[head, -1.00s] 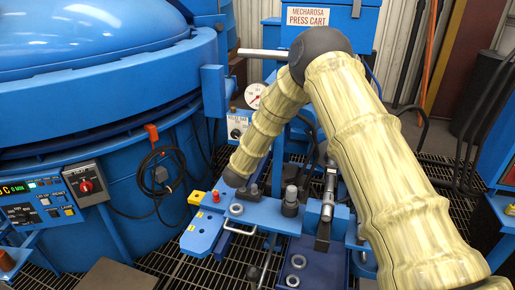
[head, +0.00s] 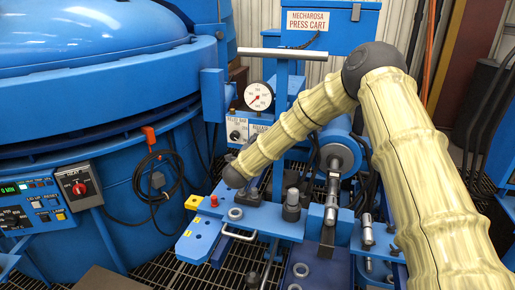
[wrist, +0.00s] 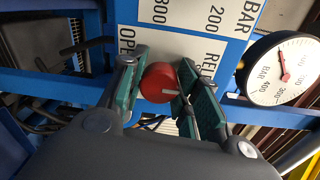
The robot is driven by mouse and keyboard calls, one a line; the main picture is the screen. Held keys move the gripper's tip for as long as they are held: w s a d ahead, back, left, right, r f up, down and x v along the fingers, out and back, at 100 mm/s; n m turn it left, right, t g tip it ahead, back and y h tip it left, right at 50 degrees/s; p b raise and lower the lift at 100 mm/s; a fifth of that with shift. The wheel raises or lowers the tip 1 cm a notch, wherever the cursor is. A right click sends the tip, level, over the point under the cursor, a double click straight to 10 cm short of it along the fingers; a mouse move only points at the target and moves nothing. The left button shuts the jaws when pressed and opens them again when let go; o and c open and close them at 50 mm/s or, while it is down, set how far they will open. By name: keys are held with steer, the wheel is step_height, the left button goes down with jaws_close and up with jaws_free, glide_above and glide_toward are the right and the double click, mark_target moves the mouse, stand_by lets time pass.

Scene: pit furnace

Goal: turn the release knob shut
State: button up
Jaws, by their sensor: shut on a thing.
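Part of the release label (head: 257,130) shows just above the arm.
A dial gauge (head: 259,97) stands above the label; it also shows in the wrist view (wrist: 283,70).

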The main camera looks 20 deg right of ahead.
steer(key=shift+f, duration=0.1)
stand_by(0.4)
steer(key=o, duration=1.1)
steer(key=shift+c, duration=0.2)
steer(key=v, duration=1.2)
